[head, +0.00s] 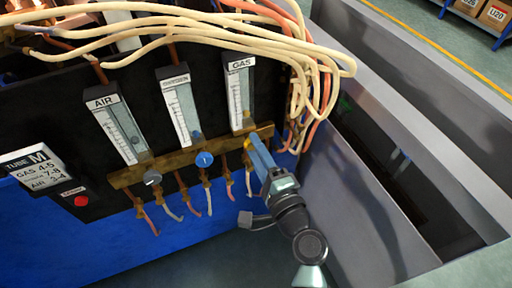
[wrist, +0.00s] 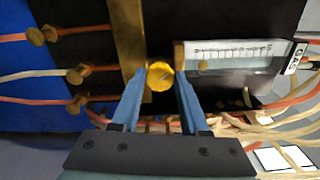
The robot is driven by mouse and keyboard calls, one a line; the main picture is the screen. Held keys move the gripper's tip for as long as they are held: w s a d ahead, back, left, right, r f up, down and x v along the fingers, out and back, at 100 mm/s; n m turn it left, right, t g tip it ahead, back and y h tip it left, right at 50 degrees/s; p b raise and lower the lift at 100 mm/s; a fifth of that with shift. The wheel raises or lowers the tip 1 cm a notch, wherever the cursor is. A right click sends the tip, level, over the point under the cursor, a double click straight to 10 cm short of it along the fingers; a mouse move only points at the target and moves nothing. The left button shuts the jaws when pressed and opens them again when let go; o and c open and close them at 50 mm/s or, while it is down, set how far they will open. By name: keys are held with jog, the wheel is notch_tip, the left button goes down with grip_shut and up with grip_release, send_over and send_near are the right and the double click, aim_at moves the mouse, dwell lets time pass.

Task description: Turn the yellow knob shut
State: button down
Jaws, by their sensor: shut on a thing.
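The yellow knob (wrist: 160,76) sits between my two blue fingertips in the wrist view, below the GAS flow meter on the brass bar. In the head view only a small bit of the yellow knob (head: 247,144) shows beside my fingers. My gripper (head: 254,140) reaches it from the lower right, and it also shows in the wrist view (wrist: 160,82). It is shut on the knob. The GAS meter (head: 240,98) stands just above the knob; its tube (wrist: 235,56) shows a small ball near the knob end.
A grey knob (head: 152,177) under the AIR meter (head: 119,132) and a blue knob (head: 204,159) under the middle meter share the brass bar (head: 180,168). Cream and orange hoses (head: 318,75) hang close to the right. A red button (head: 81,201) is at lower left.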

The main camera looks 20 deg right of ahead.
dwell(0.5)
jog(key=shift+c, duration=2.1)
grip_release()
jog(key=shift+s, duration=0.1)
jog(key=s, duration=1.3)
jog(key=shift+w, duration=0.1)
